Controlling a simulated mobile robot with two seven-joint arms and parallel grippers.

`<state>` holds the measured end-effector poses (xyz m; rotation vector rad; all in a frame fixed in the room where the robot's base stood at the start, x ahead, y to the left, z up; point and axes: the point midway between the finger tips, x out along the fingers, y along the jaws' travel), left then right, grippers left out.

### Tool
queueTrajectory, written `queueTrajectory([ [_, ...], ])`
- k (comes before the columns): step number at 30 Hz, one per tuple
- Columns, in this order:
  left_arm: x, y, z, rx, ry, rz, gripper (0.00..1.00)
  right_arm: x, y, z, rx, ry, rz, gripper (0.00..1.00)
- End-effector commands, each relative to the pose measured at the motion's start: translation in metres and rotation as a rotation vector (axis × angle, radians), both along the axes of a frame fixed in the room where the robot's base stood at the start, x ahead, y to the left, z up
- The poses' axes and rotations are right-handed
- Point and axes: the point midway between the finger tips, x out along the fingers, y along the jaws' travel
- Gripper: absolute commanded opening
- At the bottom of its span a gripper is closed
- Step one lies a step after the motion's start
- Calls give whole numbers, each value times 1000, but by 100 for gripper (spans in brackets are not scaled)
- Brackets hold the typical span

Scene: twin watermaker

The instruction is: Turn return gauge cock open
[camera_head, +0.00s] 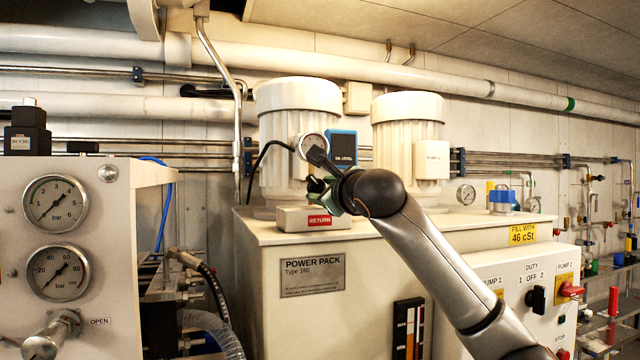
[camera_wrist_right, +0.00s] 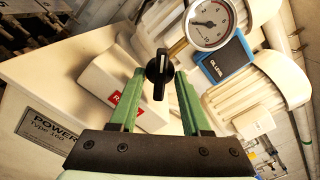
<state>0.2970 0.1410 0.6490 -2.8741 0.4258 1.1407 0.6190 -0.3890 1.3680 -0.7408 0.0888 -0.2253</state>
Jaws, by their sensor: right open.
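The return gauge cock has a black lever handle (camera_wrist_right: 158,82) on a short brass-coloured stem. In the right wrist view the handle lies between the two green fingers of my right gripper (camera_wrist_right: 158,74), lengthwise along them, with a gap on each side. The gripper is open. In the head view my right gripper (camera_head: 328,192) is at the cock, just above the return block (camera_head: 292,217) with its red RETURN label, and mostly hides the handle. The round return gauge (camera_wrist_right: 210,22) sits beside the cock; it also shows in the head view (camera_head: 312,145). My left gripper is out of view.
Two ribbed cream motors (camera_head: 408,150) stand on the power pack tank (camera_head: 262,235) behind the cock. A blue oil level box (camera_head: 342,147) is close to the gauge. A panel with two gauges (camera_head: 75,200) stands at the left. A switch box (camera_head: 520,300) is at the front right.

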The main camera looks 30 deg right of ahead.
Motion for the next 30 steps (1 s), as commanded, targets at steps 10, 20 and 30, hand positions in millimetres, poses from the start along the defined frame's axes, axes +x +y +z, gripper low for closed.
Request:
queueTrajectory([
  [10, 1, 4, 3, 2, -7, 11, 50, 15, -3, 0, -1, 0, 1, 48],
  [20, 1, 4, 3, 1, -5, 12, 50, 15, -3, 0, -1, 0, 1, 27],
  [30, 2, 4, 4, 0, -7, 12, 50, 15, -3, 0, 0, -1, 1, 0],
])
